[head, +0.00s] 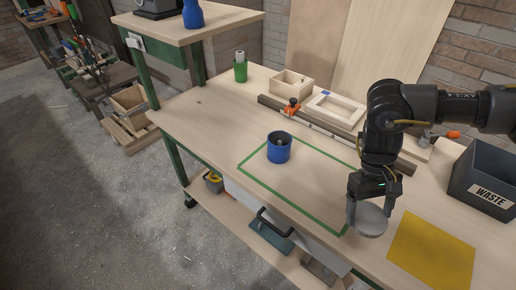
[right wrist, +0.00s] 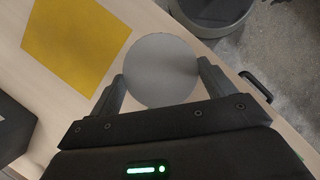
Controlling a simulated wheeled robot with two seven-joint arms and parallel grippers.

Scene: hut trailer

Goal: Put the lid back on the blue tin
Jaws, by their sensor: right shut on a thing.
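The blue tin (head: 279,153) stands upright and open on the workbench, inside the green taped outline, with something grey showing inside it. The round grey lid (head: 369,222) is in my right gripper (head: 369,211), to the right of the tin and nearer the front edge. In the right wrist view the lid (right wrist: 161,70) lies flat between the two fingers of the right gripper (right wrist: 162,72), which touch it on opposite sides. The lid looks a little above the bench, but the gap is hard to judge. My left gripper is not in view.
A yellow mat (head: 431,250) lies right of the lid, and a dark waste bin (head: 484,178) stands behind it. A wooden frame (head: 335,110), a small box (head: 292,87), an orange clamp (head: 291,107) and a green cup (head: 240,72) are at the back. The bench between lid and tin is clear.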

